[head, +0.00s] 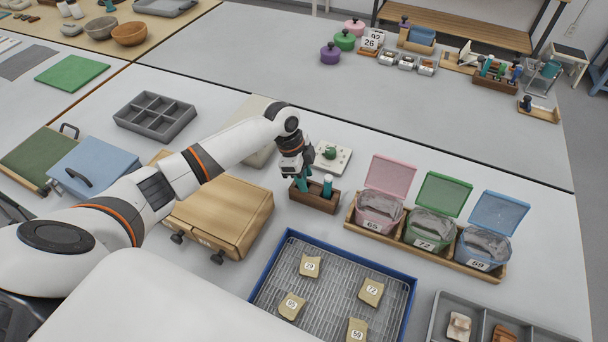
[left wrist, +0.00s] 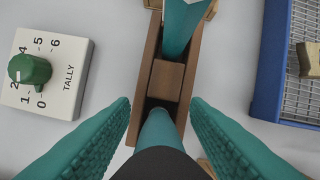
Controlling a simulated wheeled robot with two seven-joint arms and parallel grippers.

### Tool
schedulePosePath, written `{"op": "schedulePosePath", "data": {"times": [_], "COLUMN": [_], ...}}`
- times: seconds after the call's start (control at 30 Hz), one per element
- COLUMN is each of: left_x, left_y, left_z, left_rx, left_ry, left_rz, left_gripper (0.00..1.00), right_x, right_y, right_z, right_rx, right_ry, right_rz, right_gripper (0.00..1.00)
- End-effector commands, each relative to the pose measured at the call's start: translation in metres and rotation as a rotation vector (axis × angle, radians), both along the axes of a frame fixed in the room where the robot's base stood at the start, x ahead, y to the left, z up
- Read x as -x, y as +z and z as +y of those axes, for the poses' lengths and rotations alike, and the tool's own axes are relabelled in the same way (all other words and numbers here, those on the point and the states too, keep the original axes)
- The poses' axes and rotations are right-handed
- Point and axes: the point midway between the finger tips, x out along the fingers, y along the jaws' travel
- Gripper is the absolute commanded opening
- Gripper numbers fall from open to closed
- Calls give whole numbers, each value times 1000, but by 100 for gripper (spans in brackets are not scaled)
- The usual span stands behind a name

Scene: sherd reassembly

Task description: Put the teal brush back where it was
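A brown wooden holder (head: 314,201) stands on the table and also fills the middle of the left wrist view (left wrist: 166,80). One teal upright piece (head: 327,186) stands in its right part; it shows at the top of the left wrist view (left wrist: 181,28). A second teal piece, apparently the brush (left wrist: 158,132), stands in the other compartment, with a dark part nearest the camera. My left gripper (left wrist: 160,106) has teal ribbed fingers, spread on either side of this piece with gaps visible. In the head view my left gripper (head: 299,182) hides it. My right gripper is out of view.
A white tally dial (left wrist: 45,72) with a green knob lies beside the holder. A blue-rimmed tray (head: 262,277) with numbered sherds is in front. Lidded bins (head: 379,212) stand right, and a wooden case (head: 215,212) left.

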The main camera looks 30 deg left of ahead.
Motion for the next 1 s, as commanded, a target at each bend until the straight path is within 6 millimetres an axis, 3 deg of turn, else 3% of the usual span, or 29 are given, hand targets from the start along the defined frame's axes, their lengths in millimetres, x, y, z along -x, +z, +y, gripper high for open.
{"op": "schedulePosePath", "data": {"times": [0.27, 0.7, 1.0], "left_x": [0, 4, 6], "left_y": [9, 93, 119], "left_z": [2, 25, 32], "left_rx": [0, -1, 1], "left_ry": [1, 1, 0], "left_rz": [-2, -4, 0], "left_gripper": [42, 42, 42], "right_x": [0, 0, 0], "right_y": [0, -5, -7], "right_z": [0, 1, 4], "right_rx": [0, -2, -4], "right_ry": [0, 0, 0], "right_rz": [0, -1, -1], "right_gripper": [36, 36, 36]}}
